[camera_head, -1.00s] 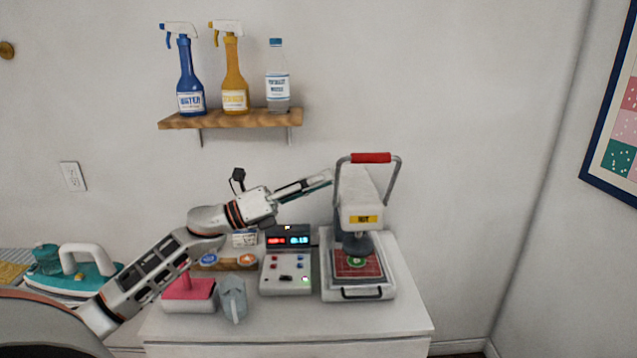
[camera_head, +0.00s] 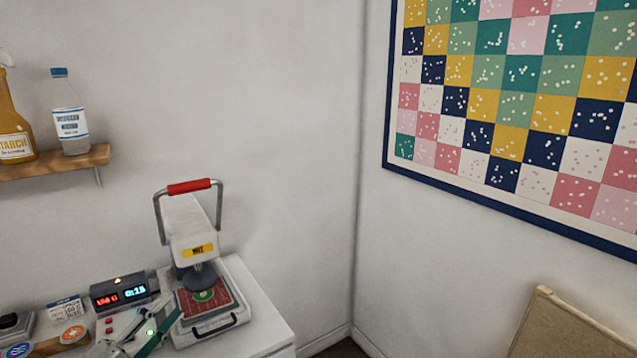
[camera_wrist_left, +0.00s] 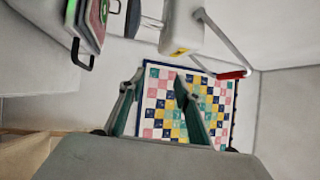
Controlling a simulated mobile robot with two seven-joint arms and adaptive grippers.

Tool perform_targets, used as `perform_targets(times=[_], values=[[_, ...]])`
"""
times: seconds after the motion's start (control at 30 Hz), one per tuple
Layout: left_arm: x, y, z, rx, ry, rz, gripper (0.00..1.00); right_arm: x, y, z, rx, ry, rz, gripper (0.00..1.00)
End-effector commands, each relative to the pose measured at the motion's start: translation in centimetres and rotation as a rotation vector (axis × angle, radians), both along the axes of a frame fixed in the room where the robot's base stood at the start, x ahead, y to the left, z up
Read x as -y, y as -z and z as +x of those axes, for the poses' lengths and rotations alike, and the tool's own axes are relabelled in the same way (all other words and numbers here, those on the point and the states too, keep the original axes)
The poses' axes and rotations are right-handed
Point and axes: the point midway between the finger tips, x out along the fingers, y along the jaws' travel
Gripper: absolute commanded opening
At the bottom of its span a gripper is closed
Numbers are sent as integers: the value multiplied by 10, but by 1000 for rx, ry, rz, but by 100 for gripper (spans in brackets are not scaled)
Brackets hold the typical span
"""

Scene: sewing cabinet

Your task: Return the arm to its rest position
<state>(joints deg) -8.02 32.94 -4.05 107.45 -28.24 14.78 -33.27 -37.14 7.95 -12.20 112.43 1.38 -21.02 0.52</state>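My left gripper (camera_head: 146,336) shows at the bottom edge of the head view, in front of the control box and left of the heat press's lower plate. In the left wrist view its two green fingers (camera_wrist_left: 160,82) stand apart with nothing between them. Most of my left arm is out of the head view. The heat press (camera_head: 190,230) stands on the white cabinet (camera_head: 262,310), its red-gripped handle raised. A red patterned piece (camera_head: 212,300) with a green emblem lies on its plate. My right gripper is not in view.
The control box (camera_head: 120,292) with lit digits stands left of the press. A wooden shelf (camera_head: 60,162) holds a yellow spray bottle (camera_head: 14,130) and a clear bottle (camera_head: 70,115). A framed quilt (camera_head: 520,110) hangs on the right wall. A tan board-like object (camera_head: 565,328) stands lower right.

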Motion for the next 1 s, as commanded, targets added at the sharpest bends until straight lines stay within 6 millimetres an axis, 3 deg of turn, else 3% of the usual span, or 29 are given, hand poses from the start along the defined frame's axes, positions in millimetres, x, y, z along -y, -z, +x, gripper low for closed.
perform_targets(times=[0.03,0.2,0.4,0.5,0.6,0.7,1.0], values=[[8,35,-13,-101,-22,-108,33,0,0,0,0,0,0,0],[34,138,-63,-423,-116,-449,33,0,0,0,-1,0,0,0],[76,238,-142,-767,-253,-805,33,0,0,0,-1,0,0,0],[96,271,-180,-901,-317,-941,33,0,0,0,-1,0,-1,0],[113,293,-209,-997,-367,-1038,33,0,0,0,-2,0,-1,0],[123,304,-226,-1052,-398,-1095,33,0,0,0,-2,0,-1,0],[127,308,-233,-1075,-410,-1119,33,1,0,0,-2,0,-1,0]])
